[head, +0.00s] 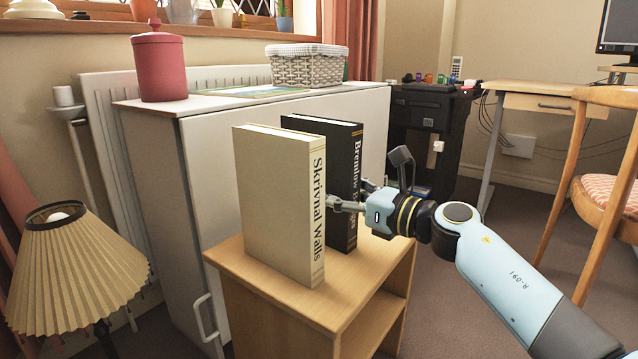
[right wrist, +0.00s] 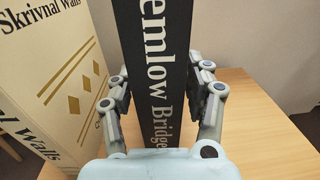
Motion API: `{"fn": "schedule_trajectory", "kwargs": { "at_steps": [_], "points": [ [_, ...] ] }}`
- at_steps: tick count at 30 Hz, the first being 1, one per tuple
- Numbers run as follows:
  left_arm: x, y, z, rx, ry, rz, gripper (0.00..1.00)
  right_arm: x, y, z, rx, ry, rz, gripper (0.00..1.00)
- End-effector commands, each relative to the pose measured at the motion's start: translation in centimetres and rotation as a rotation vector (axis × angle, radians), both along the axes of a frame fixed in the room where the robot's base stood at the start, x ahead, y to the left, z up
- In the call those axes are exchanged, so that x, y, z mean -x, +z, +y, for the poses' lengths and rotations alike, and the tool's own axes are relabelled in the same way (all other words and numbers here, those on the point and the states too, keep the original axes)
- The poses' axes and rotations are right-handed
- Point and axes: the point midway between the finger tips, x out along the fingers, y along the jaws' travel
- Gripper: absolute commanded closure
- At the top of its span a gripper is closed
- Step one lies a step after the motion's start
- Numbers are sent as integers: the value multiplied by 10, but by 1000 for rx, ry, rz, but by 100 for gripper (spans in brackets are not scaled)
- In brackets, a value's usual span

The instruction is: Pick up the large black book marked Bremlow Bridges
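The large black book (head: 346,146), marked Bremlow Bridges in white on its spine, stands upright on a small wooden stand (head: 345,298). In the right wrist view the black book (right wrist: 160,60) fills the middle, spine towards the camera. My right gripper (head: 352,198) reaches it from the right. The book's base seems to rest on the stand. My left gripper is not in view.
A cream book (head: 276,205) marked Skrivnal Walls stands upright just left, with a narrow gap to the black one. Behind are a white cabinet (head: 215,165) with a red jar (head: 159,65) and a basket (head: 306,66). A pleated lamp (head: 75,265) stands left, a wooden chair (head: 590,150) right.

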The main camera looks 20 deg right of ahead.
Motion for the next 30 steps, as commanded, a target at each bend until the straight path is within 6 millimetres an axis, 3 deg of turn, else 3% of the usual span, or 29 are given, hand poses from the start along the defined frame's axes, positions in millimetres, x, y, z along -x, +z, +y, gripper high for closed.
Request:
{"fn": "schedule_trajectory", "kwargs": {
  "at_steps": [1, 11, 30],
  "points": [
    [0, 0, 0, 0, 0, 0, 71, 0, 0, 0, 0, 0, 0, 57],
    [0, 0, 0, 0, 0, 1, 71, 0, 0, 0, 0, 0, 0, 100],
    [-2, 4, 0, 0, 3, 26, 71, 0, 8, 0, -2, 0, -6, 100]
  ]
}}
